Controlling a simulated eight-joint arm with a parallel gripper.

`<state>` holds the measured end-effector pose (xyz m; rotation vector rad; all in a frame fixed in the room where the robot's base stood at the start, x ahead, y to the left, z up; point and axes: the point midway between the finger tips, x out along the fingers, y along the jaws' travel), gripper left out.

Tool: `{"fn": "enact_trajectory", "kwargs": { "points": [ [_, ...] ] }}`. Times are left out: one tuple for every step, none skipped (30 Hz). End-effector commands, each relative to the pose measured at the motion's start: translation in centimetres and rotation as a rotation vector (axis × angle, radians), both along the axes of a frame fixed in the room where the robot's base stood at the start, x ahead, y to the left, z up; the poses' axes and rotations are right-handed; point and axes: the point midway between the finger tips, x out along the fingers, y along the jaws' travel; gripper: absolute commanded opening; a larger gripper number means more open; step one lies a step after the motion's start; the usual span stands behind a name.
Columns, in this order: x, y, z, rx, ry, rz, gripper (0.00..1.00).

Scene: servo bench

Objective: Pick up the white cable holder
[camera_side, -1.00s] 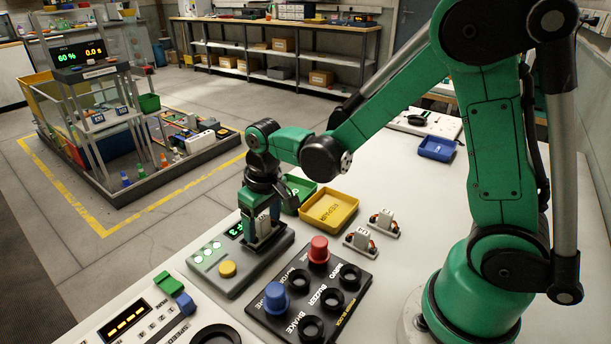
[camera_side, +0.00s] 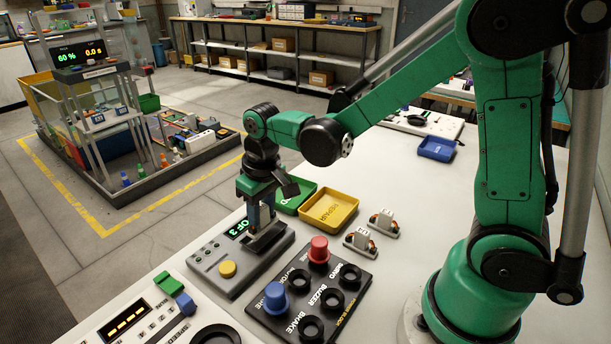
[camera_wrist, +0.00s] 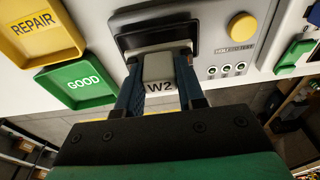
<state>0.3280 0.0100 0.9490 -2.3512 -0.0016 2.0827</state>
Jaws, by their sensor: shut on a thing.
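My gripper (camera_side: 258,217) is shut on a pale block marked W2, the white cable holder (camera_wrist: 158,70). In the wrist view the holder sits between my two blue fingers, its label facing me. In the side view my fingers hide most of it. My gripper is upright above the dark slot (camera_side: 270,238) of the grey tester (camera_side: 227,262). The holder's far end is hidden, so I cannot tell whether it is clear of the slot.
A green GOOD tray (camera_side: 296,200) and a yellow REPAIR tray (camera_side: 330,209) lie beyond the tester. Two small white holders with orange wires (camera_side: 383,221) stand right of them. A black button box (camera_side: 310,290) with a red knob (camera_side: 319,250) stands close on the right.

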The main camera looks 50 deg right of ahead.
Motion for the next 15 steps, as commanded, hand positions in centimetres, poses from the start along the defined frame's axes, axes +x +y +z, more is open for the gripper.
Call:
{"fn": "enact_trajectory", "kwargs": {
  "points": [
    [-0.1,0.0,1.0,0.0,0.0,0.0,0.0],
    [-0.1,0.0,1.6,0.0,0.0,0.0,0.0],
    [0.0,0.0,2.5,0.0,0.0,0.0,0.0],
    [-0.1,0.0,3.3,0.0,0.0,0.0,0.0],
    [-0.1,0.0,4.1,0.0,0.0,0.0,0.0],
    [-0.1,0.0,5.2,0.0,0.0,0.0,0.0],
    [-0.1,0.0,6.0,0.0,0.0,0.0,0.0],
    [-0.2,0.0,6.9,0.0,0.0,0.0,0.0],
    [-0.1,0.0,7.9,-0.001,0.0,0.0,0.0],
    [-0.1,0.0,8.7,-0.001,0.0,0.0,0.0],
    [-0.1,0.0,9.5,-0.001,0.0,0.0,0.0],
    [-0.1,0.0,10.5,-0.001,0.0,0.0,0.0],
    [0.0,0.0,11.2,-0.001,0.0,0.0,0.0],
    [-0.1,0.0,11.9,-0.001,0.0,0.0,0.0],
    [-0.1,0.0,12.8,-0.001,0.0,0.0,0.0]
  ]
}}
